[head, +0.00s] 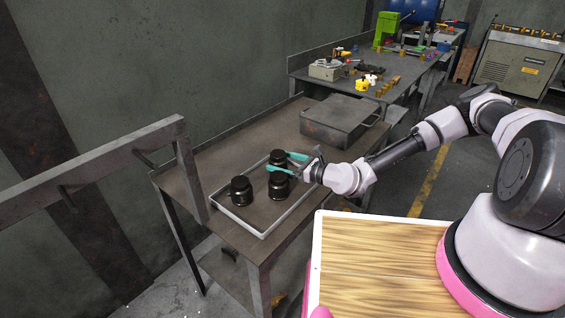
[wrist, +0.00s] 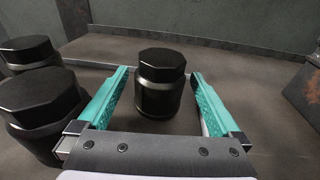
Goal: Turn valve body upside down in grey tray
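Three black valve bodies with faceted tops stand upright in the grey tray (head: 236,223) on the bench. The farthest valve body (head: 278,158) is between the teal fingers of my gripper (head: 277,161). In the wrist view this valve body (wrist: 161,82) stands ahead between the fingertips, with a narrow gap on each side. My gripper is open, and its fingers point nearly level. The near right valve body (head: 278,187) stands close beside one finger. The left valve body (head: 241,191) stands apart. Both also show at the left in the wrist view, the closer one (wrist: 42,110) beside the left finger.
A closed grey metal box (head: 338,118) sits on the bench (head: 218,150) behind the tray. A wall runs along the bench's far side, and a metal rail (head: 95,165) stands at the left. Another bench (head: 405,75) with tools is farther back.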

